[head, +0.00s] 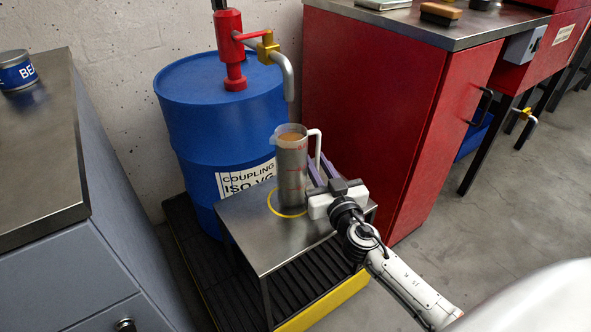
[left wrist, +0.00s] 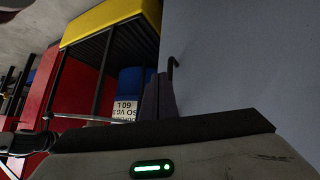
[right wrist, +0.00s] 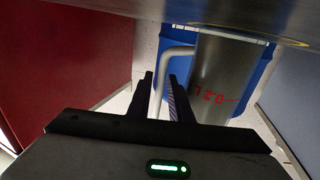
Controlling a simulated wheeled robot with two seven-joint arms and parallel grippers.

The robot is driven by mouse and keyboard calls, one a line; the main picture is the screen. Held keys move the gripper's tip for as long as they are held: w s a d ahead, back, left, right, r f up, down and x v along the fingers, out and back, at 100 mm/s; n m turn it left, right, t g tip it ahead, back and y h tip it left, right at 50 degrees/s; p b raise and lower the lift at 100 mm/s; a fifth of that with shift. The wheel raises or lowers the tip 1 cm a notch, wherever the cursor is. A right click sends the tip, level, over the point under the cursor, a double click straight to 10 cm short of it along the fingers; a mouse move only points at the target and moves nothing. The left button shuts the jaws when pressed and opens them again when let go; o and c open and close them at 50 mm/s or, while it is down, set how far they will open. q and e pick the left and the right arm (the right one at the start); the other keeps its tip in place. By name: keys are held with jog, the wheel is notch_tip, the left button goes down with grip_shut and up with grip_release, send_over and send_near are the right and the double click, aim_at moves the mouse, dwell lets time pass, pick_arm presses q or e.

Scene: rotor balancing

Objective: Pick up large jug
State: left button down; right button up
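The large jug (head: 291,175) is a tall, clear cylinder with red marks, brownish contents and a pale side handle (head: 316,145). It stands upright on the small metal stand. My right gripper (head: 316,172) is at the handle side of the jug. In the right wrist view the jug (right wrist: 215,85) is close, and the handle (right wrist: 159,85) runs between the open fingers (right wrist: 160,80), with a gap visible on either side. My left gripper (left wrist: 160,80) is outside the head view. Its fingers lie together with nothing seen between them.
The small metal stand (head: 245,235) bears a yellow ring under the jug. A blue drum (head: 195,120) with a red pump (head: 232,50) stands behind, its spout above the jug. A red cabinet (head: 370,110) is close on the right, a grey bench (head: 40,150) on the left.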

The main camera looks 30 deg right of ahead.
grip_shut()
dwell(0.6)
dwell(0.7)
jog(key=shift+r, duration=0.15)
